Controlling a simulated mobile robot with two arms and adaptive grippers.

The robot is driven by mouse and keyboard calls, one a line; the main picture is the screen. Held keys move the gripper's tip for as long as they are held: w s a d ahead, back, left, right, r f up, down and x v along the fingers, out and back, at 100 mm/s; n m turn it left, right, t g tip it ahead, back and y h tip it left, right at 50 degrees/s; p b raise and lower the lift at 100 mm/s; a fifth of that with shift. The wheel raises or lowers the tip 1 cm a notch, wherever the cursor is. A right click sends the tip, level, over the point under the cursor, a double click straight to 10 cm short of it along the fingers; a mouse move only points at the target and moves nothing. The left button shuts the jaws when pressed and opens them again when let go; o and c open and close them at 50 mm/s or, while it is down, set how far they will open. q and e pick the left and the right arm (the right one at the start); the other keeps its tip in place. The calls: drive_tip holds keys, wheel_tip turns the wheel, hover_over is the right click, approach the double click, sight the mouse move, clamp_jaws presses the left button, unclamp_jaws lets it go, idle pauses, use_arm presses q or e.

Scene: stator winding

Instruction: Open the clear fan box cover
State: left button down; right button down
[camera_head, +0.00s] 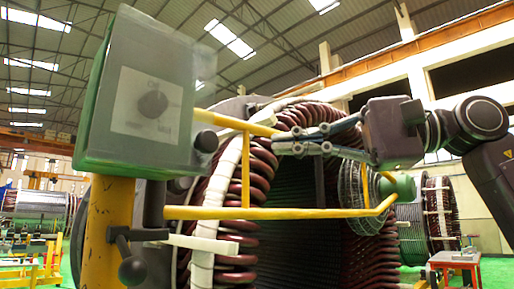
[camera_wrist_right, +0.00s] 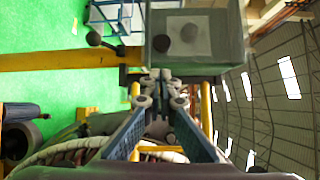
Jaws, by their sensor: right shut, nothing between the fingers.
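The fan box (camera_head: 128,55) is a grey-green box on a yellow post, at the upper left of the head view. Its clear cover (camera_head: 205,95) appears to lie over the front panel, which has a dark round knob. In the right wrist view the box (camera_wrist_right: 222,57) is just beyond the fingertips, with the knob showing through. My right gripper (camera_head: 277,145) reaches in from the right, shut and empty, apart from the box and to its right. It also shows in the wrist view (camera_wrist_right: 161,78), fingertips together. My left gripper is out of view.
A yellow rail frame (camera_head: 246,170) runs from the post under my right gripper. The large stator with red-brown coils (camera_head: 262,165) stands behind it. A black ball lever (camera_head: 132,268) sticks out below the box. A red table (camera_head: 455,258) stands at the far right.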

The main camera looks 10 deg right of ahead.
drive_tip(key=p+x, duration=0.2)
drive_tip(key=x, duration=0.7)
drive_tip(key=shift+a, duration=0.2)
drive_tip(key=shift+d, duration=0.15)
